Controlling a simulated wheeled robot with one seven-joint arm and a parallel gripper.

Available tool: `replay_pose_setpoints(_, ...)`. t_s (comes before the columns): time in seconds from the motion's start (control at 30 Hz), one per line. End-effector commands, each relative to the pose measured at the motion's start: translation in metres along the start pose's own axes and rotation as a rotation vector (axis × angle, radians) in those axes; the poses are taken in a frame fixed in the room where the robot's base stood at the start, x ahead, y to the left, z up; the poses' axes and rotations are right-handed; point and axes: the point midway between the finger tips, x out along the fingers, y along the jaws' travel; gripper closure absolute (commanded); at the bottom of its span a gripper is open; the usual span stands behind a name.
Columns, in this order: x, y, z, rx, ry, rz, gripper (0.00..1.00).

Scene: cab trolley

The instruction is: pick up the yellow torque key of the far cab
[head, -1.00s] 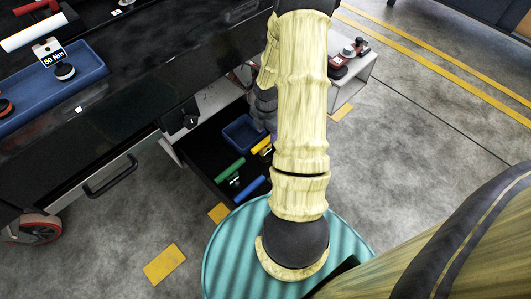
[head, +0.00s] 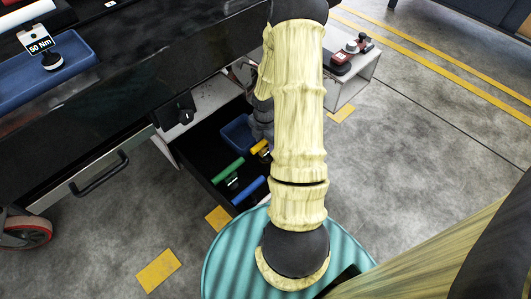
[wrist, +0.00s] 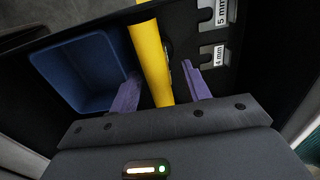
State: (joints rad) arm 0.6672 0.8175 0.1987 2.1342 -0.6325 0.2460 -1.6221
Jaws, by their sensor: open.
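The yellow torque key (wrist: 149,58) lies in a dark open drawer. In the wrist view its yellow handle runs between the two purple fingers of my gripper (wrist: 166,92), which are open with a gap on either side of it. In the head view only a short piece of the yellow key (head: 259,147) shows beside my arm. My gripper (head: 262,122) is low over the drawer there, mostly hidden behind my arm.
A blue bin (wrist: 80,72) stands in the drawer left of the key. Labels reading 5 mm (wrist: 221,12) and 4 mm (wrist: 217,56) are on the right. Green (head: 227,171) and blue (head: 248,189) handles lie nearer in the drawer (head: 205,176). The black trolley top (head: 120,75) overhangs at left.

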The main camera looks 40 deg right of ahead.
Motion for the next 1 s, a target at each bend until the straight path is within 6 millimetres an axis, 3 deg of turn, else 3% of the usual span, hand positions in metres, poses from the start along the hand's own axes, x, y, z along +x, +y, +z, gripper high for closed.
replay_pose_setpoints(0.03, 0.0118, 0.0000, 0.0002, 0.000, 0.000, 0.000, 0.53)
replay_pose_setpoints(0.17, 0.0202, 0.0002, 0.0003, 0.000, 0.000, 0.000, 0.53)
replay_pose_setpoints(0.77, 0.0198, 0.0003, 0.0003, 0.000, 0.000, 0.000, 0.53)
replay_pose_setpoints(1.0, 0.0198, 0.0003, 0.0003, 0.000, 0.000, 0.000, 1.00)
